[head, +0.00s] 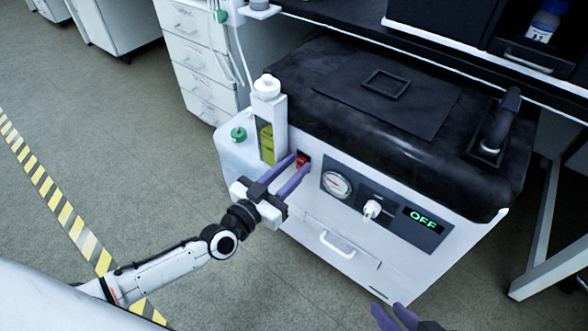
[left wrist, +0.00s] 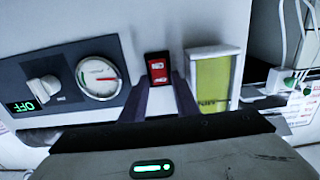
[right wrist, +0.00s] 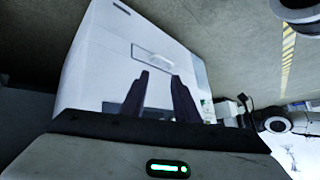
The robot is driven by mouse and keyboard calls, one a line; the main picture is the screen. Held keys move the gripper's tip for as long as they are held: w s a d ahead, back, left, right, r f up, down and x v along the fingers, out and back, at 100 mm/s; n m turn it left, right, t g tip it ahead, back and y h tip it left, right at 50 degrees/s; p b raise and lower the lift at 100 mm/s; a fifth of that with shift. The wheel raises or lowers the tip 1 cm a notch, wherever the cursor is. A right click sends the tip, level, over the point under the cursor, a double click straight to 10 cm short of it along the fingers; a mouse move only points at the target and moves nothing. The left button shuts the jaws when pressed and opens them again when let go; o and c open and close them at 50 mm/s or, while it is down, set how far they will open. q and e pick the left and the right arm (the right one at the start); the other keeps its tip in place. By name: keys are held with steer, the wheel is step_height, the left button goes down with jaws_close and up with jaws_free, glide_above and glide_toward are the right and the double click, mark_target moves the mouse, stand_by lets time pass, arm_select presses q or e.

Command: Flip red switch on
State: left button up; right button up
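The red switch (head: 303,161) sits on the white front of the machine, left of a round gauge. In the left wrist view the red switch (left wrist: 158,70) shows in a dark frame, just beyond and between my fingertips. My left gripper (head: 292,165) is open, its two purple fingers pointing at the switch with a gap between them; I cannot tell whether they touch the panel. My right gripper (head: 392,316) is low at the bottom edge, away from the switch. In the right wrist view its fingers (right wrist: 160,80) stand apart with nothing between them.
The machine (head: 340,240) has a gauge (head: 336,184), a white knob (head: 372,208) and a display (head: 421,220) reading OFF. A drawer handle (head: 338,246) is below. Open floor lies to the left.

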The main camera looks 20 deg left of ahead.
arm_select(q)
steer(key=shift+w, duration=0.15)
jaws_close()
steer(key=shift+f+b, duration=0.2)
steer(key=shift+b, duration=0.25)
steer(key=t+b, duration=0.1)
steer(key=b, duration=0.2)
steer(key=f+t+b, duration=0.1)
steer(key=b, duration=0.2)
steer(key=shift+h, duration=0.4)
steer(key=shift+r+t, duration=0.25)
steer(key=shift+t, duration=0.15)
arm_select(e)
steer(key=a+r+y, duration=0.1)
steer(key=a+r, duration=0.1)
steer(key=w+a+r+t+y, duration=0.1)
steer(key=a, duration=0.1)
steer(key=shift+w+r+y, duration=0.15)
steer(key=shift+r+y, duration=0.15)
steer(key=shift+r, duration=0.1)
